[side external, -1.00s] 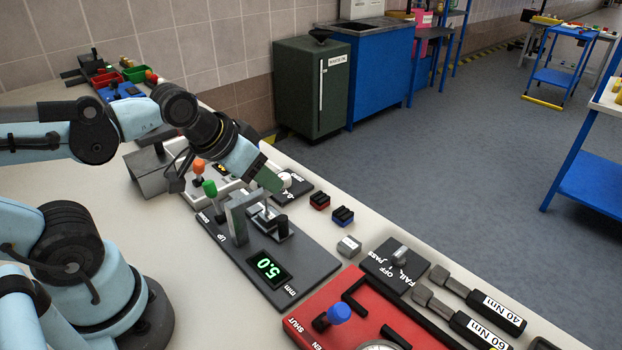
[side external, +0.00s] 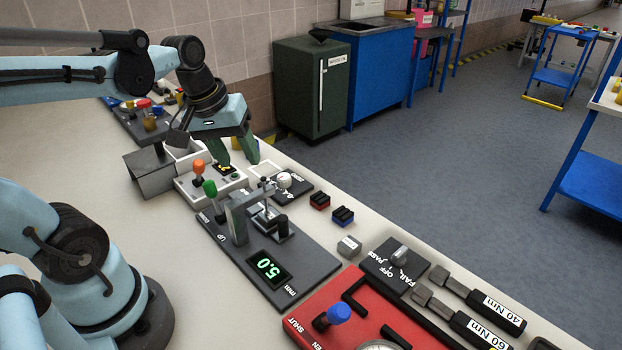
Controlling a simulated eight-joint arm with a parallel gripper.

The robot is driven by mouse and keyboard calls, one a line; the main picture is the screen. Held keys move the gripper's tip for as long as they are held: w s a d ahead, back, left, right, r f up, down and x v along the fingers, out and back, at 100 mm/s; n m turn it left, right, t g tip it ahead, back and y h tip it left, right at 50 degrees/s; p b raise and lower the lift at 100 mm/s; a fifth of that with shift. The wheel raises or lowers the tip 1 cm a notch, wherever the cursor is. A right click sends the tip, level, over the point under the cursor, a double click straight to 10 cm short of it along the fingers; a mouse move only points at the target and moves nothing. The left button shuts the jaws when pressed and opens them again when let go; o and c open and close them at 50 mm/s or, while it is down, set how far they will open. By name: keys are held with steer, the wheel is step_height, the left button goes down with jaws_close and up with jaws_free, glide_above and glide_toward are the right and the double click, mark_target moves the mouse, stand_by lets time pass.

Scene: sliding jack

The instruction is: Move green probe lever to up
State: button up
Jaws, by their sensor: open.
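The green probe lever (side external: 210,188) has a green knob on a thin stem and stands at the upper left of a dark gauge panel (side external: 308,265). The stem leans slightly. The panel has an UP label below the lever, a grey bracket (side external: 236,218) and a display (side external: 268,268) reading 5.0. My gripper (side external: 238,158) has green fingers spread apart and is empty. It is beyond the lever, up and to the right of it in the picture, over the white box with the orange-knobbed lever. It does not touch the green lever.
The orange-knobbed lever (side external: 198,167) stands close behind the green one. A red panel with a blue knob (side external: 339,313) is at the front. Bare table lies left of the gauge panel.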

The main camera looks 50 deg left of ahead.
steer(key=s+a+r+n+g+h, duration=0.1)
steer(key=s+a+n+g+h, duration=0.1)
steer(key=a+n, duration=0.4)
steer(key=s+a+r+n+g+h, duration=0.1)
steer(key=s+a+r+n+h, duration=0.1)
steer(key=a+n, duration=0.4)
glide_toward(215, 201)
steer(key=shift+a+x, duration=0.15)
steer(key=shift+x, duration=1.2)
steer(key=shift+a+x, duration=0.2)
steer(key=shift+x, duration=1.2)
steer(key=shift+w+f, duration=0.1)
steer(key=shift+w, duration=0.1)
jaws_close()
